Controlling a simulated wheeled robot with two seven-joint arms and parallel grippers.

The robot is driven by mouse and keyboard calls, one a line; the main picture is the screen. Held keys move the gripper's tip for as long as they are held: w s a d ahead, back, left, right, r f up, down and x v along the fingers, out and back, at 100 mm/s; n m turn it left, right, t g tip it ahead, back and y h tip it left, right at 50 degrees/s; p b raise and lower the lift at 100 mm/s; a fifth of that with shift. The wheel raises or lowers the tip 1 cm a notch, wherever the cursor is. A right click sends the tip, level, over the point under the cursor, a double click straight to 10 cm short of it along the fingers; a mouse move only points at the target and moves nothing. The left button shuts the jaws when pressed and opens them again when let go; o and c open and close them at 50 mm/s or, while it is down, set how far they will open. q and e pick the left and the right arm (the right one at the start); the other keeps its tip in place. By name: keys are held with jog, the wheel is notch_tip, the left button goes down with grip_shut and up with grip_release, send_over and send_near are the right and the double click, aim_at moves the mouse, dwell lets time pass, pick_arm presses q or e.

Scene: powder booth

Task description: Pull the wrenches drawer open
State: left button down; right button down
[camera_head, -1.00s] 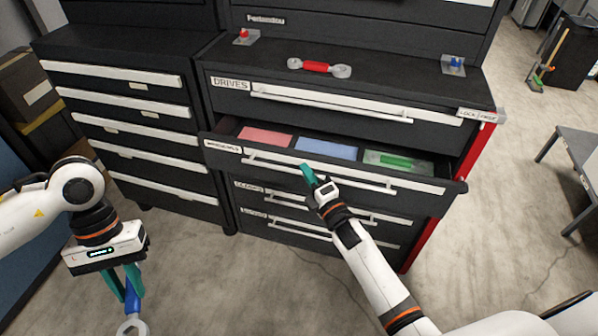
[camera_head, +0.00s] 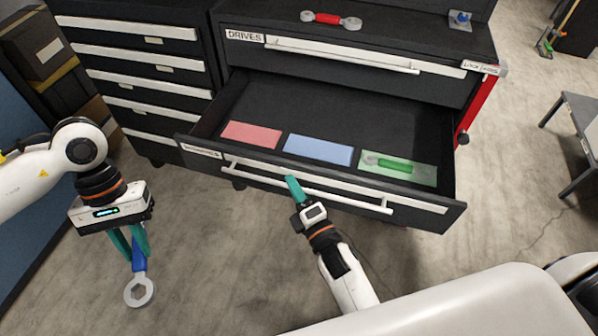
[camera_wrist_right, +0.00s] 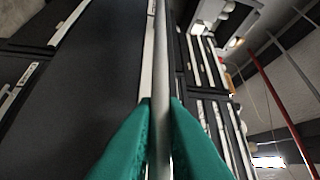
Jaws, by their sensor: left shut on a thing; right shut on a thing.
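The wrenches drawer (camera_head: 240,105) stands well open below the drawer labelled DRIVES. Inside along its front lie a red pad (camera_head: 250,135), a blue pad (camera_head: 318,149) and a green pad (camera_head: 425,174) with a green-handled tool (camera_head: 390,164) on it. My right gripper (camera_head: 291,187) is shut on the drawer's bar handle (camera_head: 340,200); the right wrist view shows its teal fingers on both sides of the handle (camera_wrist_right: 161,60). My left gripper (camera_head: 132,244) is shut on a blue-handled wrench (camera_head: 139,285), which hangs down over the floor, left of the drawer.
A red-handled wrench (camera_head: 330,19) lies on the cabinet top, with a blue-knobbed fixture (camera_head: 460,19) to its right. A second drawer cabinet (camera_head: 140,60) stands to the left. Boxes (camera_head: 40,50) are at far left. A table (camera_head: 582,120) stands at right.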

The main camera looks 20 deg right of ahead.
jog(key=shift+s+a, duration=0.2)
jog(key=shift+s, duration=0.15)
jog(key=shift+f, duration=0.1)
jog(key=c, duration=1.5)
grip_release()
pick_arm(q)
jog(key=shift+f+b, duration=0.7)
jog(key=shift+b, duration=0.05)
pick_arm(e)
jog(key=shift+v, duration=5.95)
